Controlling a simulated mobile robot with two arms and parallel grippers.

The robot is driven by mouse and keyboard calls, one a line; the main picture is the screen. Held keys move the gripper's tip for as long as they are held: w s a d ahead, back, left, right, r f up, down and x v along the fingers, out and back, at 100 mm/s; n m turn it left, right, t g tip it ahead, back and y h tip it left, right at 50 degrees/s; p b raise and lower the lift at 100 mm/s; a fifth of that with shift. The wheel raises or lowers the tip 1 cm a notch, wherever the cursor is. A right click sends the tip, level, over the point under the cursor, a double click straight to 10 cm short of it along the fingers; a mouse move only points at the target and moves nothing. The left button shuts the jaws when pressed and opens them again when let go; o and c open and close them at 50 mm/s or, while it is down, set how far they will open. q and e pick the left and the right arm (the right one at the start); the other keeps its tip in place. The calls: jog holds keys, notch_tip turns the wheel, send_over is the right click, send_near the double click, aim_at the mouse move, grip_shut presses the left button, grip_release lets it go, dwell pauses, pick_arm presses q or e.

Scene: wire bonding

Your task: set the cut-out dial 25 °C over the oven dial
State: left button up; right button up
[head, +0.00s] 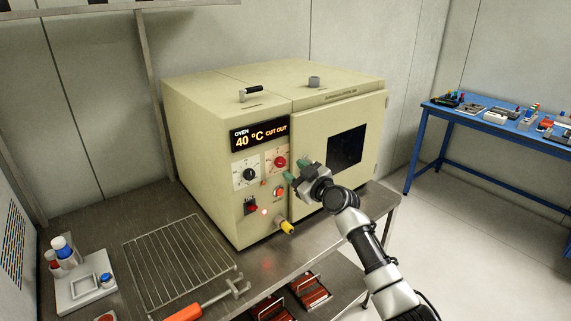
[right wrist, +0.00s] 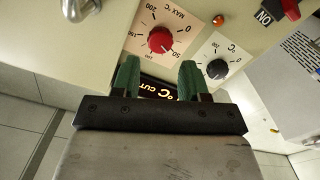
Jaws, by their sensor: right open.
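The cream oven (head: 210,150) stands on a steel bench, and its display (head: 259,134) reads 40 °C CUT OUT. My left gripper is out of view.
The oven door (head: 313,150) is closed. A wire rack (head: 178,262) and an orange-handled tool (head: 190,311) lie on the bench in front.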

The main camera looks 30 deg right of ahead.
aim_at(282, 164)
jog(key=shift+w+a, duration=0.15)
jog(key=shift+w, duration=2.25)
jog(key=c, duration=0.7)
jog(key=shift+o, duration=0.2)
jog(key=shift+f, duration=0.1)
